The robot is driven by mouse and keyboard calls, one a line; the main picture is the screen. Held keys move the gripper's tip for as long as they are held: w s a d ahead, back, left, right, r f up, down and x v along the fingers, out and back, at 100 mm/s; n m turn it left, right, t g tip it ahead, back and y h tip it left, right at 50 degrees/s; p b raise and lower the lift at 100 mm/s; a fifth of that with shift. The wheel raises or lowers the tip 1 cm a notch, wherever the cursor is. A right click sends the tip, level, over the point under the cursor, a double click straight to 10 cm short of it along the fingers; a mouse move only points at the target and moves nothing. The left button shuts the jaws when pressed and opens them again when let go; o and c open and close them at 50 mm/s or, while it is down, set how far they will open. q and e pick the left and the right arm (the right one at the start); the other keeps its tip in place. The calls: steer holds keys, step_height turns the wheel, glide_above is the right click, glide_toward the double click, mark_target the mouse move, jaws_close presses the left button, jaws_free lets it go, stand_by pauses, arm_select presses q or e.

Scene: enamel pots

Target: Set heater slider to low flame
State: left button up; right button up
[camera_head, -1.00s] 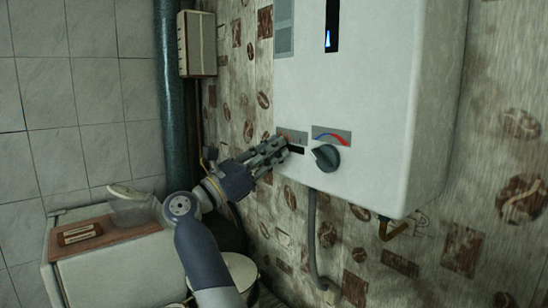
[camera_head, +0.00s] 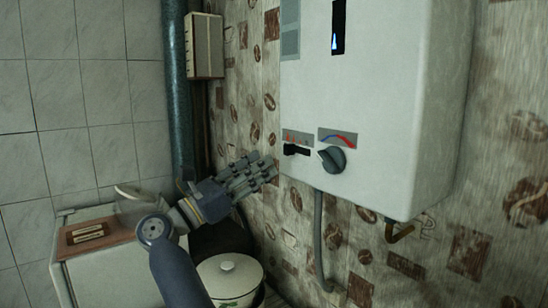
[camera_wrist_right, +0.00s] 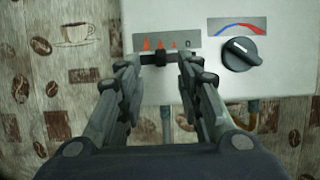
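The white wall heater (camera_head: 375,95) carries a black slider (camera_head: 291,149) in a dark slot under a label of red flame marks. The slider also shows in the wrist view (camera_wrist_right: 164,58), below the flame marks, which shrink from left to right towards a 0. My right gripper (camera_head: 266,167) is to the left of and slightly below the slider, apart from it in the head view. In the wrist view its fingers (camera_wrist_right: 158,66) are spread and empty, with the slider visible between and beyond them. My left gripper is not in view.
A round dark knob (camera_head: 333,160) with a blue-red scale sits right of the slider. A blue flame shows in the heater window (camera_head: 338,27). Below are a grey hose (camera_head: 318,235), a white lidded pot (camera_head: 230,280) and a white cabinet (camera_head: 115,275) with a glass bowl.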

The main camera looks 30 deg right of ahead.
steer(key=v, duration=0.5)
steer(key=shift+a, duration=0.1)
steer(key=shift+f, duration=0.1)
stand_by(0.3)
